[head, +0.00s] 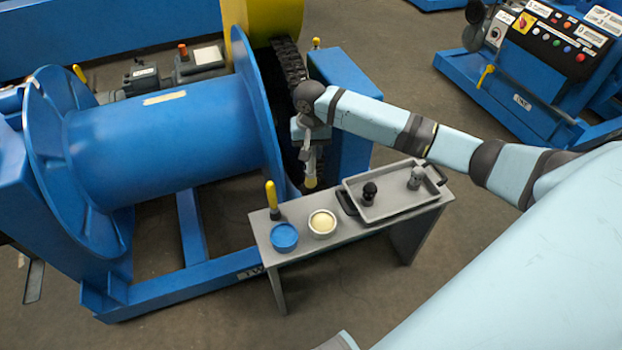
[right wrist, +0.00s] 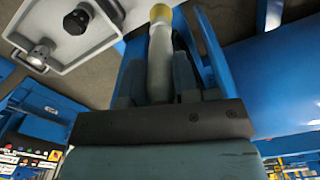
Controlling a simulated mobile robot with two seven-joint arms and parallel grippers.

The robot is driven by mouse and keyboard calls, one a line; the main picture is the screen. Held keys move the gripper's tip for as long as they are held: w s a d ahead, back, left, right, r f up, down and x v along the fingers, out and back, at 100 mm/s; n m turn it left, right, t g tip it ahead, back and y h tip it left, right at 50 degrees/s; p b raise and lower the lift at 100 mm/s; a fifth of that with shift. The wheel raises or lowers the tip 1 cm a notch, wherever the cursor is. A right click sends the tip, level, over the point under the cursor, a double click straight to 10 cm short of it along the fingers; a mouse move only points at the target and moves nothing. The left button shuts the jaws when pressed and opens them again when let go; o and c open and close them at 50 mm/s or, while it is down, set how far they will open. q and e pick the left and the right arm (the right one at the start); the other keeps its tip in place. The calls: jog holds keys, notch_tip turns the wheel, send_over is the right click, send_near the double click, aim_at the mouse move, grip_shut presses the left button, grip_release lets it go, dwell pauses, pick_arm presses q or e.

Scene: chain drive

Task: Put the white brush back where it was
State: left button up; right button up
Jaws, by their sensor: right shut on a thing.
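The white brush (head: 312,164) hangs bristles-down from my right gripper (head: 308,148), its yellow tip lowest, beside the dark chain and above the back edge of the grey bench (head: 372,238). In the right wrist view the white handle (right wrist: 160,62) lies between the fingers of my right gripper (right wrist: 160,75), which is shut on it. A blue tin (head: 284,237) and a white tub with cream-coloured contents (head: 322,223) stand on the bench, in front of the brush. A brush with a yellow handle (head: 272,197) stands upright behind the blue tin. My left gripper is not in view.
A grey tray (head: 393,207) with two dark-handled or grey knobs sits at the bench's right end; it shows in the right wrist view (right wrist: 75,55). The large blue drum (head: 160,130) and black chain (head: 290,65) stand close behind. A blue control console (head: 540,60) is at upper right.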

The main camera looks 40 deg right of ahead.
aim_at(311, 173)
notch_tip(311, 173, down, 7)
jog(key=shift+r+b, duration=0.2)
jog(key=shift+b, duration=0.2)
notch_tip(311, 173, down, 4)
jog(key=shift+f+b, duration=0.25)
jog(key=shift+b, duration=0.2)
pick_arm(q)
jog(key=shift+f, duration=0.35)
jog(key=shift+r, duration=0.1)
pick_arm(e)
jog(key=o, duration=0.9)
jog(key=shift+f, duration=0.1)
jog(key=shift+o, duration=0.2)
